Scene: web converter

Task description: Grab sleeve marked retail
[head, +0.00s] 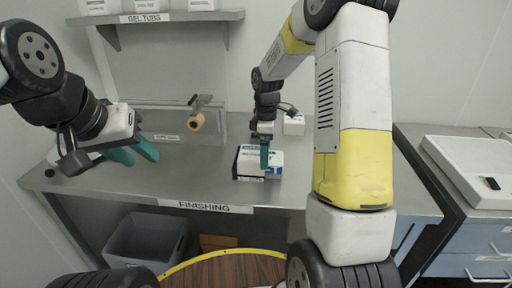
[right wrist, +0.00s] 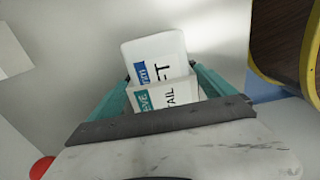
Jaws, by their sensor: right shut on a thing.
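The sleeve marked retail (right wrist: 165,97) is white with a teal label; part of its lettering, "TAIL", shows in the right wrist view. My right gripper (right wrist: 172,92) is shut on it, with one teal finger at each side. In the head view the right gripper (head: 264,157) is over the black-edged holder (head: 249,179) on the bench, and its finger hides part of the white sleeves there. A second white sleeve (right wrist: 152,48) with a blue label ending in "FT" is just behind the retail one. My left gripper (head: 142,156) is open and empty above the bench's left part.
The grey bench (head: 205,185) is labelled FINISHING. A tape roll (head: 196,122) on a stand is at the back, and a small white box (head: 294,125) stands behind the holder. A grey bin (head: 147,242) is below. The bench between left gripper and holder is clear.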

